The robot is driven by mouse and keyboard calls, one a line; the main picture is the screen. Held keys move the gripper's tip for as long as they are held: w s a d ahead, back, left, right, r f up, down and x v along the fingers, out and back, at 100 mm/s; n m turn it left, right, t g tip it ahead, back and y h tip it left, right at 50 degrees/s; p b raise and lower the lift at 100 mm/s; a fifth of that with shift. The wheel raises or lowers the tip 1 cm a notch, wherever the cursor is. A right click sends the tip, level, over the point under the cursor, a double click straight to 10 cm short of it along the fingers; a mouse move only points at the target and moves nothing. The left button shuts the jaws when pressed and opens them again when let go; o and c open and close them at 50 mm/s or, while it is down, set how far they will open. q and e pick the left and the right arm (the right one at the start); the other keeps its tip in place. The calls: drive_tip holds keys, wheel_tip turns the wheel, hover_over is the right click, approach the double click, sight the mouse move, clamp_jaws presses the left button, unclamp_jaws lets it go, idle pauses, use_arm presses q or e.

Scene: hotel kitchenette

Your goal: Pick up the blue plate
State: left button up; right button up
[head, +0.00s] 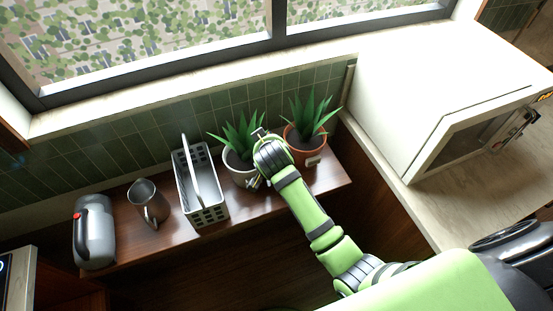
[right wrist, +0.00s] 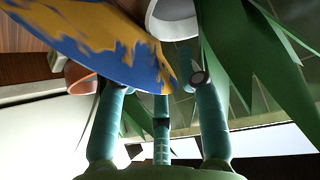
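The blue plate (right wrist: 120,48), with a yellow-orange pattern, fills the upper left of the right wrist view. Its lower edge reaches in among the teal fingers of my right gripper (right wrist: 165,92). The plate hides the tip of the left finger, and the right finger is just beside the plate's edge. I cannot tell whether the fingers press on it. In the head view my right gripper (head: 258,167) is over the shelf at the white-potted plant (head: 238,145). The hand hides most of the plate there, and I cannot make it out. My left gripper is not in view.
A terracotta-potted plant (head: 307,130) stands close on the right of the hand. A white caddy (head: 203,190), a metal pitcher (head: 150,203) and a grey kettle (head: 95,232) stand left on the wooden shelf (head: 130,247). A microwave (head: 440,110) is at right.

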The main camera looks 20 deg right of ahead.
drive_tip(key=shift+w+f, duration=0.1)
clamp_jaws()
idle(0.4)
